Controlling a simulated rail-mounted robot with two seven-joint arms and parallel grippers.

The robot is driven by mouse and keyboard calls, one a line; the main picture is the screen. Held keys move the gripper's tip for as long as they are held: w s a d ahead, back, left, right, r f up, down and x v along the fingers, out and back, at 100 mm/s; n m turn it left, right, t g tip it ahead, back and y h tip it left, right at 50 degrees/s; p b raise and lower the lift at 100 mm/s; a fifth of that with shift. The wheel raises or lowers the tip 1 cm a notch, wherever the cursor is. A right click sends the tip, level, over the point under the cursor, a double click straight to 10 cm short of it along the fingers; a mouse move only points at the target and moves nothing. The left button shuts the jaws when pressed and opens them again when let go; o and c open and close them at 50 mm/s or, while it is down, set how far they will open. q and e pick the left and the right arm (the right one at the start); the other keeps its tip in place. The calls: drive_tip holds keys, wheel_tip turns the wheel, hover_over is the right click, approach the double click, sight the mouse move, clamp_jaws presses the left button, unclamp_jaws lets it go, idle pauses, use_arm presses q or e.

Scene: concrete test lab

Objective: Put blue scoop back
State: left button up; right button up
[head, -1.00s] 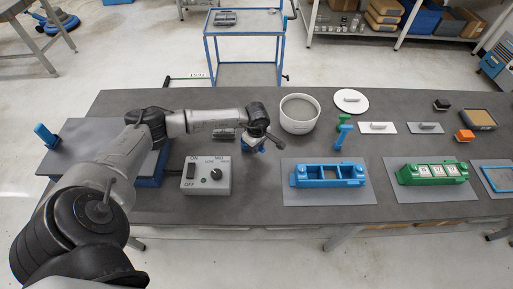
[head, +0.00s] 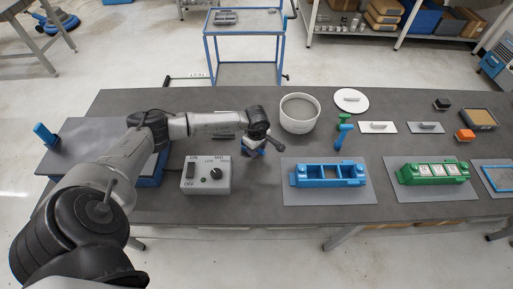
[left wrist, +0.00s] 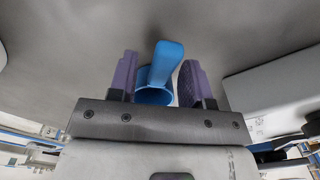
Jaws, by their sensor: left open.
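My left gripper (head: 256,150) hangs over the middle of the grey bench, just right of the control box. In the left wrist view my left gripper (left wrist: 158,85) is open, with its purple fingers spread. The blue scoop (left wrist: 165,62) shows between them, its round cup behind its flat handle. I cannot tell whether a finger touches it. In the head view the scoop is mostly hidden by the gripper, with only blue patches showing there. My right gripper is not in view.
A white bucket (head: 299,114) stands close behind and right of the gripper. Blue and green upright tools (head: 343,133) stand right of it. A blue mould (head: 328,174) and a green mould (head: 432,173) lie in front. The control box (head: 206,177) is left.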

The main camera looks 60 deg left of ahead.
use_arm(q)
wheel_tip(320, 180, up, 12)
drive_tip(key=d+n+t+h, duration=0.35)
drive_tip(key=d+h, duration=0.75)
drive_tip(key=d, duration=1.3)
drive_tip(key=d+r+n+t+h, duration=0.4)
drive_tip(key=d+r+n+t, duration=0.25)
drive_tip(key=n+t, duration=0.3)
drive_tip(key=s+a+f+n+t+y, duration=0.1)
drive_tip(key=s+a+f+n+y, duration=0.2)
drive_tip(key=n+y, duration=0.8)
drive_tip(key=s+a+f+n+t+y, duration=0.1)
drive_tip(key=s+a+f+n+y, duration=0.3)
drive_tip(key=n, duration=1.3)
drive_tip(key=s+d+f+n+g, duration=0.1)
drive_tip(key=s+f+n+g, duration=0.3)
drive_tip(key=s, duration=0.5)
drive_tip(key=s+d+f+n+g, duration=0.1)
drive_tip(key=s+f+n+g, duration=0.3)
drive_tip(key=s+g, duration=0.3)
drive_tip(key=shift+s+d+f+n, duration=0.15)
drive_tip(key=shift+s+f+n, duration=0.25)
drive_tip(key=shift+s, duration=0.45)
